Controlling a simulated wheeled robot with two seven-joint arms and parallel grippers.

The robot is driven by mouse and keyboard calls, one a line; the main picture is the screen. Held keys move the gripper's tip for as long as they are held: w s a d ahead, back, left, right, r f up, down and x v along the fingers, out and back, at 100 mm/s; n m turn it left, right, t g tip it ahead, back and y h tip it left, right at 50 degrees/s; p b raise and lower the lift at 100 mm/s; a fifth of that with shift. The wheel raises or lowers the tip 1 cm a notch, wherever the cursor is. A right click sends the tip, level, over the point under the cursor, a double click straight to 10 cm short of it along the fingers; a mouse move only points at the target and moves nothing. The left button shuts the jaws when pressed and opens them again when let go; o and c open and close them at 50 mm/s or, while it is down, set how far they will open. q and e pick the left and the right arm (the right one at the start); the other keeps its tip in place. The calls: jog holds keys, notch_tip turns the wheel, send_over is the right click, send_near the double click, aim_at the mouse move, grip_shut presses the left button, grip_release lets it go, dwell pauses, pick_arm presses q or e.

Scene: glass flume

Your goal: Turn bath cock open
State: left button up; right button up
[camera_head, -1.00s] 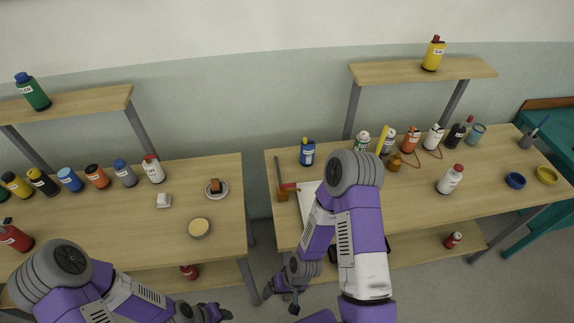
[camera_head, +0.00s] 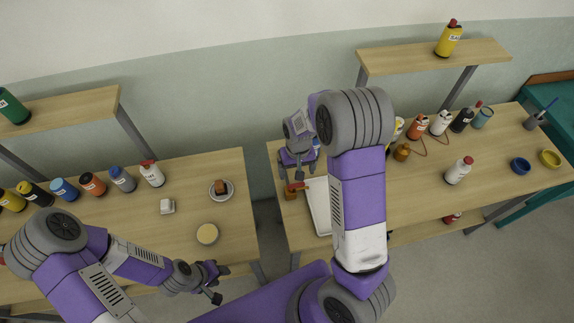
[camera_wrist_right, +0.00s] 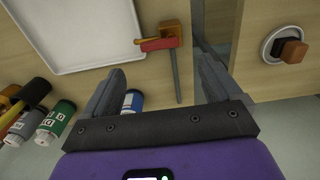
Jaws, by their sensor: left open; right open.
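The bath cock (camera_head: 291,194) is a small brown-orange block with a red handle (camera_head: 298,186) at the left end of the right table, beside a white tray (camera_head: 318,208). In the right wrist view its block (camera_wrist_right: 172,28), red lever (camera_wrist_right: 160,44) and thin grey pipe (camera_wrist_right: 177,78) show. My right gripper (camera_head: 298,172) is open just behind and above the cock. In the right wrist view its spread fingers (camera_wrist_right: 160,72) have the pipe between them in the picture; contact cannot be told. My left gripper (camera_head: 219,283) is open and empty in front of the left table.
A blue bottle (camera_wrist_right: 132,101) stands close to my right gripper. Several bottles (camera_head: 440,123) line the right table's back. A gap separates the two tables. On the left table are a saucer with a brown block (camera_head: 222,188), a white block (camera_head: 167,206) and a round yellowish dish (camera_head: 207,234).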

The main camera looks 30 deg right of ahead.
aim_at(296, 184)
jog(key=shift+f, duration=0.4)
jog(key=f, duration=0.6)
jog(key=shift+s+f, duration=0.2)
jog(key=shift+f, duration=0.1)
jog(key=c, duration=1.1)
jog(key=shift+o, duration=0.2)
